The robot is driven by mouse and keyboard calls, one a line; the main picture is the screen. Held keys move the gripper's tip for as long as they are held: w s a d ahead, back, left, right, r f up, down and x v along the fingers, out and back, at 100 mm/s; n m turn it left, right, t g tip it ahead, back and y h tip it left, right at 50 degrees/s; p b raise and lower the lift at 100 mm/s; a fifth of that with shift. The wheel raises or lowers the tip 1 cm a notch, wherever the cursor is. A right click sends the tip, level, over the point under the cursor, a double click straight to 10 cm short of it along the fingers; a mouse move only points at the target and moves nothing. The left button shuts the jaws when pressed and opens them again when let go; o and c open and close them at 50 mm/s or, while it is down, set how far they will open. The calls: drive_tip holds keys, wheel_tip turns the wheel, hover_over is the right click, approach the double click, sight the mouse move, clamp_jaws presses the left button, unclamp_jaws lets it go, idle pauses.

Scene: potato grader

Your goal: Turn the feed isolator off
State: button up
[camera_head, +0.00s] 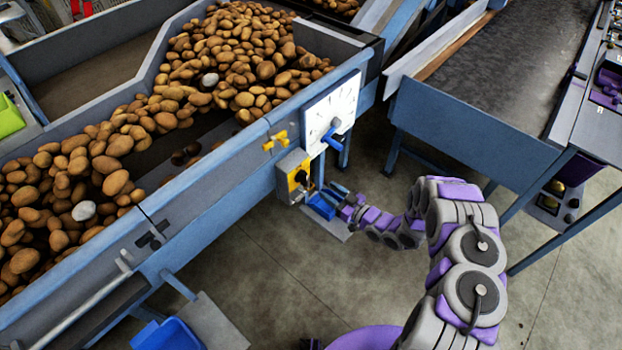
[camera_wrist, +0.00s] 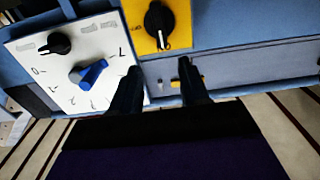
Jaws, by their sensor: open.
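The feed isolator looks to be the yellow-faced box (camera_head: 293,177) on the side of the potato hopper. In the wrist view its yellow plate (camera_wrist: 178,12) carries a black rotary knob (camera_wrist: 159,22), whose grip stands roughly upright in the picture. My gripper (camera_wrist: 160,72) is open and empty. Its two fingers point toward the machine side, below the knob in the wrist view and apart from it. In the head view my arm reaches in from the right and ends just right of the box; the fingertips are small and partly hard to make out there.
A white dial panel (camera_head: 332,110) with a blue knob (camera_wrist: 90,73) and a black knob (camera_wrist: 57,43) sits beside the isolator. A yellow handle (camera_head: 275,141) is on the hopper edge. A blue bin (camera_head: 167,335) stands low in front. Open floor (camera_head: 280,270) lies around my arm.

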sight(307, 176)
drive_tip(key=x, duration=0.9)
drive_tip(key=shift+s+a+f+b, duration=0.1)
drive_tip(key=shift+s+a+b, duration=0.1)
drive_tip(key=shift+b, duration=0.2)
drive_tip(key=shift+w, duration=0.2)
drive_tip(key=shift+a, duration=0.1)
clamp_jaws()
